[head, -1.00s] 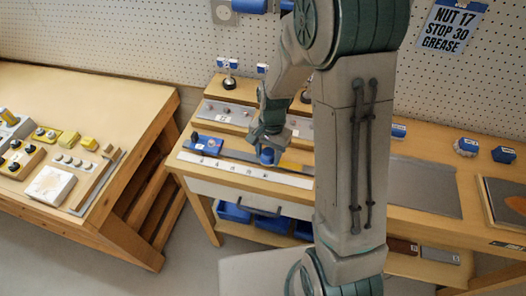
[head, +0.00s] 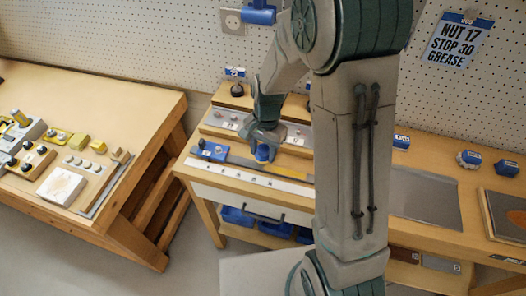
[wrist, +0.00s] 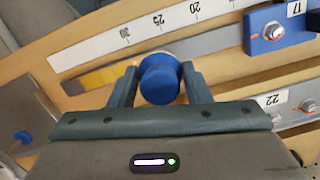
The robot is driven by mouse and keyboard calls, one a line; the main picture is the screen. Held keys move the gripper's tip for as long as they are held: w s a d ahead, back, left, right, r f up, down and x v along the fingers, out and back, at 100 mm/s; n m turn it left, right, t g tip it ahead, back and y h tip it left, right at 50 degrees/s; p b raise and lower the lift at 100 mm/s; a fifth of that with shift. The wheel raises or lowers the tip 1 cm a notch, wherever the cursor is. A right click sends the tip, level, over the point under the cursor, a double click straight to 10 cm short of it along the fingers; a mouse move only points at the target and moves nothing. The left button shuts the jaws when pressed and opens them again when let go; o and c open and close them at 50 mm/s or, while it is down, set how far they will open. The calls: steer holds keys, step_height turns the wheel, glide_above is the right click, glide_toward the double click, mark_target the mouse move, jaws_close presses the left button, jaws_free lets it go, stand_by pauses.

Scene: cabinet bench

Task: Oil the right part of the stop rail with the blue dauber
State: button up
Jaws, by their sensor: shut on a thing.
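My gripper (wrist: 160,88) is shut on the blue dauber (wrist: 160,78), seen end-on between the fingers. In the head view the dauber (head: 263,153) hangs below my gripper (head: 265,138), over or close to the rail. The stop rail (wrist: 232,66) is a long grey strip beside a white numbered scale (wrist: 160,28). A yellow section of it (wrist: 95,78) lies left of the dauber in the wrist view; in the head view this yellow section (head: 291,170) is right of the dauber. The dauber's tip is hidden, so I cannot tell whether it touches the rail.
A blue block with a knob (head: 212,151), tagged 17 in the wrist view (wrist: 272,30), sits at the rail's left end. A grey strip with knobs (head: 222,118) runs behind. Blue bins (head: 238,215) stand below. A sign (head: 455,43) hangs on the pegboard.

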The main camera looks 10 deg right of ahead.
mark_target(263, 149)
steer(key=shift+r+p, duration=1)
steer(key=shift+r, duration=0.8)
steer(key=shift+f, duration=0.15)
